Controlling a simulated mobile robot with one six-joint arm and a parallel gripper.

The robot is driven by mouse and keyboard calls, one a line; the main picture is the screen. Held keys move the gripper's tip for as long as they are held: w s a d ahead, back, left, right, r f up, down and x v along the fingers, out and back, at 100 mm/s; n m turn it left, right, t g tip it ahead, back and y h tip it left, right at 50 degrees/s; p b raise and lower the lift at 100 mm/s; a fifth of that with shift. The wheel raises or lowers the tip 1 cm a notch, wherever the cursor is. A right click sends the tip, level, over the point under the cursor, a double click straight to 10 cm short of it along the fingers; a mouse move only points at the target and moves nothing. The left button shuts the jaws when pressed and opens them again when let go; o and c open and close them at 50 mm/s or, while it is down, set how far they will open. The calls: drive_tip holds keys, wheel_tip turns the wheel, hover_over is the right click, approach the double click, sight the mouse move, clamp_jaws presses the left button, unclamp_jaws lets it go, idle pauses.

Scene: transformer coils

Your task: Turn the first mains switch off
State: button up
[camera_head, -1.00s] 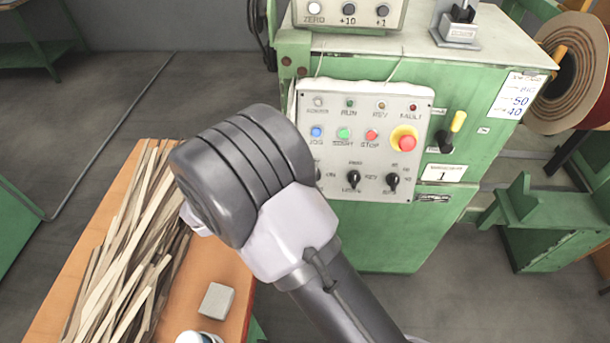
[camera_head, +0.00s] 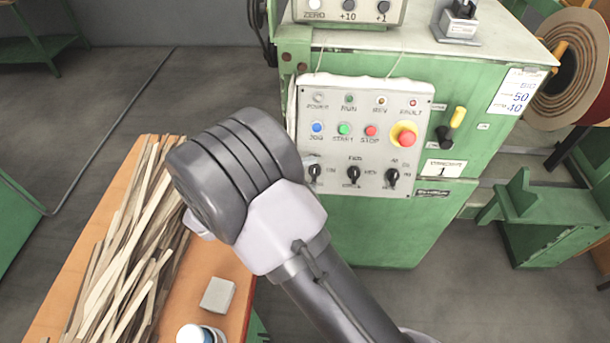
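A mains switch with a yellow handle (camera_head: 459,116) and a black base (camera_head: 446,135) is on the green machine cabinet, right of the grey control panel. Its handle points up and slightly right. A label with the number 1 (camera_head: 444,168) is below it. My arm (camera_head: 250,195) is in front, left of the panel, and does not touch the switch. My gripper is hidden behind the arm's dark rounded joint, so its fingers do not show.
The control panel (camera_head: 360,100) carries lamps, buttons, a red emergency stop (camera_head: 407,139) and black knobs (camera_head: 392,176). An orange table (camera_head: 200,272) with wooden strips (camera_head: 125,240) is at left. A green stand (camera_head: 550,215) and a coil reel (camera_head: 575,70) are at right.

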drive_tip(key=shift+a, duration=0.1)
drive_tip(key=p+v, duration=0.4)
drive_tip(key=v, duration=1.3)
drive_tip(key=shift+p, duration=0.4)
drive_tip(key=shift+s+a, duration=0.1)
